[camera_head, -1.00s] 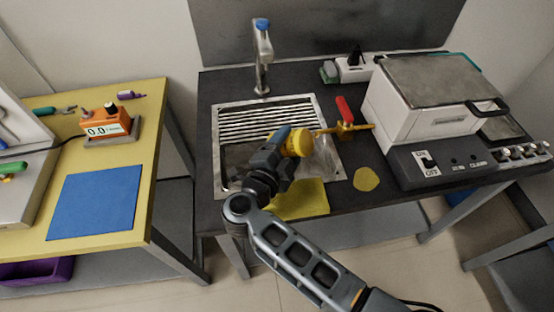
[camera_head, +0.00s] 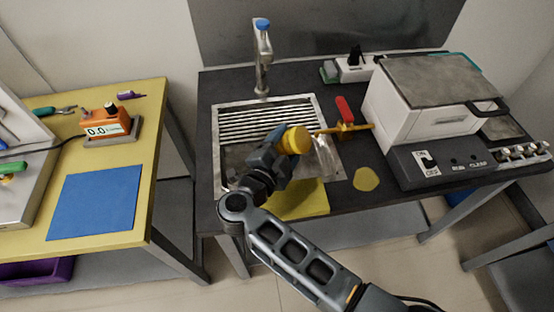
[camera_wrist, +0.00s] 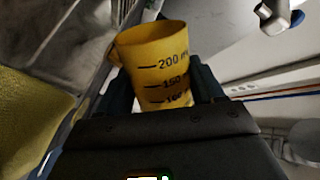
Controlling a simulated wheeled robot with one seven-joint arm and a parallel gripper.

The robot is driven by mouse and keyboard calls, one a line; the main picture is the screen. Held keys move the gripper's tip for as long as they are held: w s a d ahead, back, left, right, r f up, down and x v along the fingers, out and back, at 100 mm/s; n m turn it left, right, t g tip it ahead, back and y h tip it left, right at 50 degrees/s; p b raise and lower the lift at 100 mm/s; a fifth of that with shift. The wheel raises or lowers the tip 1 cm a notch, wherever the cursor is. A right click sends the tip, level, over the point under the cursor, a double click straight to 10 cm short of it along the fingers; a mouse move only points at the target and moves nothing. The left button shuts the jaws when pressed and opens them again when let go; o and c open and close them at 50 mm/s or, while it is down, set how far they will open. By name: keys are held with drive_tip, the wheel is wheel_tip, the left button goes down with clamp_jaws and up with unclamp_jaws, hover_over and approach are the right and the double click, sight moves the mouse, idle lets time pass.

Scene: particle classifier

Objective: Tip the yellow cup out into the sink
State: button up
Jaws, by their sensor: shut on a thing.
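My gripper (camera_head: 279,146) is shut on the yellow cup (camera_head: 294,139), which it holds above the right part of the metal sink (camera_head: 216,160). In the wrist view the cup (camera_wrist: 157,58) sits between the two fingers, with dark volume marks such as 200 and 150 on its side. The cup looks tilted in the head view. Its contents are hidden. The sink has a slatted rack at the back, and my gripper and arm cover part of its front.
A faucet (camera_head: 262,62) with a blue top stands behind the sink. A yellow sheet (camera_head: 305,203) lies at the sink's front edge. A red-handled yellow tool (camera_head: 345,110) and a yellow round patch (camera_head: 366,179) are to its right, beside a white machine (camera_head: 425,112).

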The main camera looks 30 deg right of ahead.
drive_tip(key=shift+w+a+r+n, duration=0.1)
drive_tip(key=shift+w+n, duration=0.05)
drive_tip(key=shift+n, duration=0.25)
idle(1.1)
